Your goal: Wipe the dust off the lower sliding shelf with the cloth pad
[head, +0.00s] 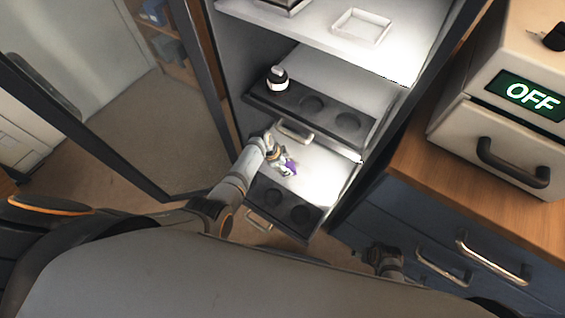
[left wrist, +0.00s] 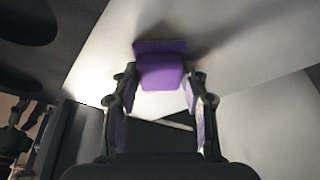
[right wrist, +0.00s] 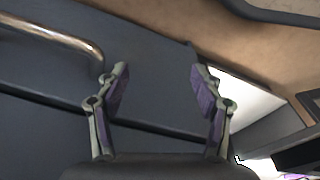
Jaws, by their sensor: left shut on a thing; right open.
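The lower sliding shelf (head: 325,181) is pulled out of the cabinet in the head view, with a white surface and a dark front strip with round recesses. My left gripper (head: 284,169) is over its white surface, shut on the purple cloth pad (left wrist: 162,72). In the left wrist view the pad is between the fingers, against or just above the pale shelf; I cannot tell whether it touches. No dust can be made out clearly. My right gripper (right wrist: 160,72) is open and empty, near the blue drawer fronts in the right wrist view.
The upper sliding shelf (head: 330,112) carries a black-and-white bottle (head: 277,78) above the lower one. A white tray (head: 361,27) lies on the top shelf. An open door frame (head: 90,130) stands left. A wooden counter (head: 410,170) with a box reading OFF is right.

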